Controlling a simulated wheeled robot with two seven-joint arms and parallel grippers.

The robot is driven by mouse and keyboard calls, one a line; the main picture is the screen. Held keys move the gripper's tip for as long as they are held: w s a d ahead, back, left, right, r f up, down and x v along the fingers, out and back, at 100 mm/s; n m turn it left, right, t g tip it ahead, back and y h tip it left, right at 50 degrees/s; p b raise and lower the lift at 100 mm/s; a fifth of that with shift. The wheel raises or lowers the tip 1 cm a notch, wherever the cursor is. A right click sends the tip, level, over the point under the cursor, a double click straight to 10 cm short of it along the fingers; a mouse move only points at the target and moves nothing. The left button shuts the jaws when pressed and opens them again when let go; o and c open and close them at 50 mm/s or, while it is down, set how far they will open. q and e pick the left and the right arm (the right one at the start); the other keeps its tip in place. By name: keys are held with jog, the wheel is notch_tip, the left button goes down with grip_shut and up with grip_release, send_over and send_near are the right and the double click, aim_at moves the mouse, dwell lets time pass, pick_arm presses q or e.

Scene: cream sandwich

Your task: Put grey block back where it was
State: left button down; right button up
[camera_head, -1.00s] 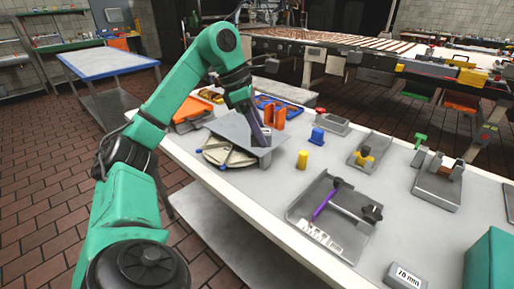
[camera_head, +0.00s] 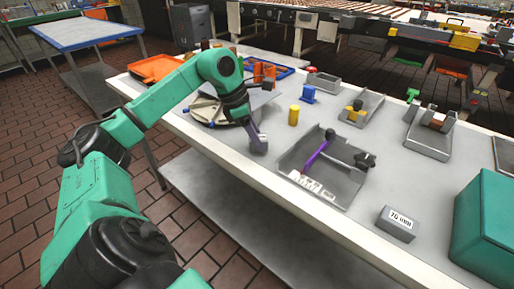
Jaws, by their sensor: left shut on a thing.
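My left gripper (camera_head: 258,139), with purple fingers, points down above the table just left of the grey tray. It is shut on a small grey block (camera_head: 259,148), of which only a little shows at the fingertips. Whether the block touches the table I cannot tell. Another grey block, marked 70 mm (camera_head: 397,223), lies on the table at the front right. My right gripper does not show.
The grey tray (camera_head: 290,165) holds a purple-handled tool. A yellow cylinder (camera_head: 293,115) and a blue block (camera_head: 308,95) stand behind it. A round turntable (camera_head: 205,110) lies left, partly behind my arm. A teal box (camera_head: 488,225) stands at the right.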

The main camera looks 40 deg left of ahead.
pick_arm(q)
jog(key=shift+f, duration=0.95)
jog(key=shift+f, duration=0.1)
jog(key=shift+c, duration=1.7)
grip_release()
jog(key=shift+r, duration=0.4)
jog(key=p+v, duration=0.2)
jog(key=v, duration=0.9)
jog(key=shift+s+a+r, duration=0.15)
jog(key=shift+a+r, duration=0.05)
jog(key=shift+r, duration=0.05)
